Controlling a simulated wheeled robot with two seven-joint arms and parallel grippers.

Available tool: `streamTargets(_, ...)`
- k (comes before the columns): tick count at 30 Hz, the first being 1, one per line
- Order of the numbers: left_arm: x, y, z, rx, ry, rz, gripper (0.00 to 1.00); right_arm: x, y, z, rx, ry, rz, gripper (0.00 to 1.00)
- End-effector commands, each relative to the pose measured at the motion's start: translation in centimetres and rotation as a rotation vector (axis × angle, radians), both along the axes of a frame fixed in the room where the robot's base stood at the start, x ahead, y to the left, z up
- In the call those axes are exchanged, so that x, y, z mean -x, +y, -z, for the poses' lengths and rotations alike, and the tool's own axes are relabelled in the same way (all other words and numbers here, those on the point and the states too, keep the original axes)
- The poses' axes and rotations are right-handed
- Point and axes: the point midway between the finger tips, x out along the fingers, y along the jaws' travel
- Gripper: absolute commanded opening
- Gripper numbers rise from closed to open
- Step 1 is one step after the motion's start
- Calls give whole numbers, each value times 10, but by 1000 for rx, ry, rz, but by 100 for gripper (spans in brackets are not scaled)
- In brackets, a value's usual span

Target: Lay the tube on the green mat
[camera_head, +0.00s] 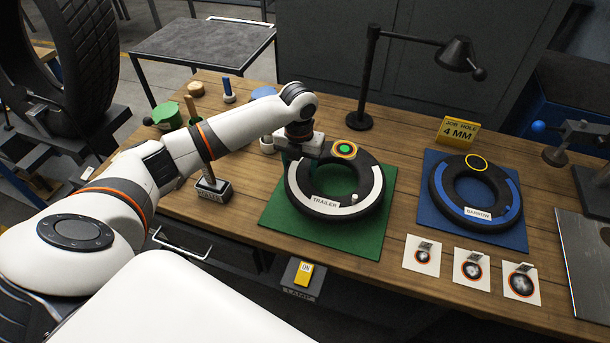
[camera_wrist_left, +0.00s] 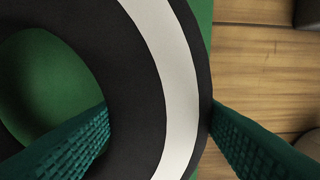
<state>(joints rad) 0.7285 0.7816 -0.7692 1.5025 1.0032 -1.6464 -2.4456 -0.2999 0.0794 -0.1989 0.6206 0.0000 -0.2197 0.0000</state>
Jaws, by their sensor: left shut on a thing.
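The black tube with a white band and a TRAILER label (camera_head: 368,196) lies flat over the green mat (camera_head: 275,216); I cannot tell whether it rests fully on it. My left gripper (camera_head: 302,162) is shut on the tube's left side. In the left wrist view my gripper (camera_wrist_left: 160,120) has one teal finger inside the tube's hole and the other outside its rim, with the tube (camera_wrist_left: 135,95) between them. Green mat shows through the hole. My right gripper is not in view.
A BARROW tube (camera_head: 445,190) lies on a blue mat (camera_head: 427,217) to the right. Several photo cards (camera_head: 421,257) lie in front. A stamp-like tool (camera_head: 212,190) stands left of the mat.

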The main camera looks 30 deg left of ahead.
Motion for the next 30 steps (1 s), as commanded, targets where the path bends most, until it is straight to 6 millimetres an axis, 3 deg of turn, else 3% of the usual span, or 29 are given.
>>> streamTargets(12, 0, -1, 41, 2, -1, 0, 25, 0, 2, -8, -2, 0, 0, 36)
streamTargets(22, 0, -1, 45, 1, -2, 0, 25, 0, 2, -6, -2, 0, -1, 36)
streamTargets(23, 0, 0, 46, 0, -1, 0, 61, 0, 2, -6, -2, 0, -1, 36)
streamTargets(26, 0, 0, 45, 0, -1, 0, 78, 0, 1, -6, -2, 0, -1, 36)
streamTargets(30, 0, 0, 45, 0, -1, 0, 80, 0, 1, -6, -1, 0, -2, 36)
